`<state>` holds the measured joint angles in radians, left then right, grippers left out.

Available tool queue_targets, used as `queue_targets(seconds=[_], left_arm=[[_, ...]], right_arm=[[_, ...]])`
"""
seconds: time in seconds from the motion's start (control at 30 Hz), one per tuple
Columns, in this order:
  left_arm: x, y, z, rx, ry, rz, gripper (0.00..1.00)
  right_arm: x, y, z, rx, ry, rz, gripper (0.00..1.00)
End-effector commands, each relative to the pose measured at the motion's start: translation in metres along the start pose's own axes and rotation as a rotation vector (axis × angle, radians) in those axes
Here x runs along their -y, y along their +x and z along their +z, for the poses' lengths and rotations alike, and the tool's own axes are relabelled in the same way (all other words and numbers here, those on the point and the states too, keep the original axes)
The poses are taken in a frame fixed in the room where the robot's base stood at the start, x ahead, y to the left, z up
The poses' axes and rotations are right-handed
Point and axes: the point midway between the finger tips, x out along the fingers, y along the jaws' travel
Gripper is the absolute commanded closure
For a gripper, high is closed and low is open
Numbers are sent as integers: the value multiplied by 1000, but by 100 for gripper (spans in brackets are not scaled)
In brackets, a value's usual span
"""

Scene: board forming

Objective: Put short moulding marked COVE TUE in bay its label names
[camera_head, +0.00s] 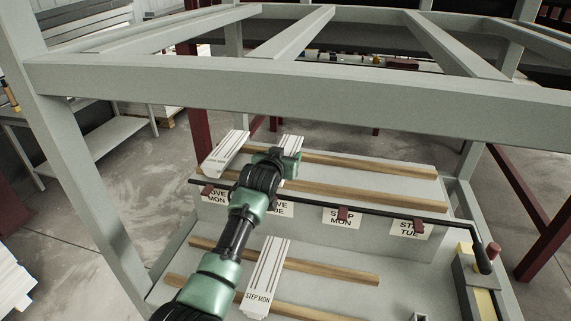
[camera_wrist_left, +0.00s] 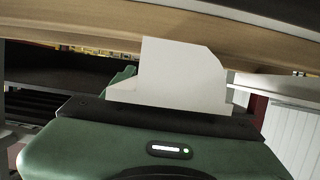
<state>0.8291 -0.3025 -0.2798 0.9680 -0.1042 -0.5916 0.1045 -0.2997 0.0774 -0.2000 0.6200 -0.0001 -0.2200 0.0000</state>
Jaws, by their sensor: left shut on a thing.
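My left gripper (camera_head: 284,160) is shut on a white moulding (camera_head: 291,143), whose near end is covered by the gripper, so its marking cannot be read. In the left wrist view the held moulding (camera_wrist_left: 183,76) shows its pale stepped end above my green gripper. It is over the upper shelf, behind the partly covered label ending "VE / UE" (camera_head: 281,208); whether it rests on the wooden strips I cannot tell. My right gripper is not in view.
Another white moulding (camera_head: 225,153) lies left, behind the "OVE MON" label (camera_head: 216,197). The STEP MON (camera_head: 338,217) and STEP TUE (camera_head: 410,229) bays look empty. A STEP MON moulding (camera_head: 265,275) lies on the lower shelf. A dark bar (camera_head: 375,210) runs along the labels; a grey frame (camera_head: 290,82) stands overhead.

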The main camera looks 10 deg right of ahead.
Motion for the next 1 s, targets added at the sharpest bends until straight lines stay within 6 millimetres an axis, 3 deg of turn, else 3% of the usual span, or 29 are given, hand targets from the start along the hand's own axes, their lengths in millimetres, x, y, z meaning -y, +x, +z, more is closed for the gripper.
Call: queue_targets(seconds=[0.33,0.37,0.43,0.67,0.73,1.0], left_arm=[[0,2,3,-5,0,0,100],[0,1,2,-5,0,0,36],[0,1,2,-5,0,0,17],[0,2,4,-2,0,0,17],[0,2,7,4,0,0,3],[0,2,6,1,0,0,2]], right_arm=[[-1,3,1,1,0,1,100],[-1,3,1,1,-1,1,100],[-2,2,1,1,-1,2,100],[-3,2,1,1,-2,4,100],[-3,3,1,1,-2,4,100],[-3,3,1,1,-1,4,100]])
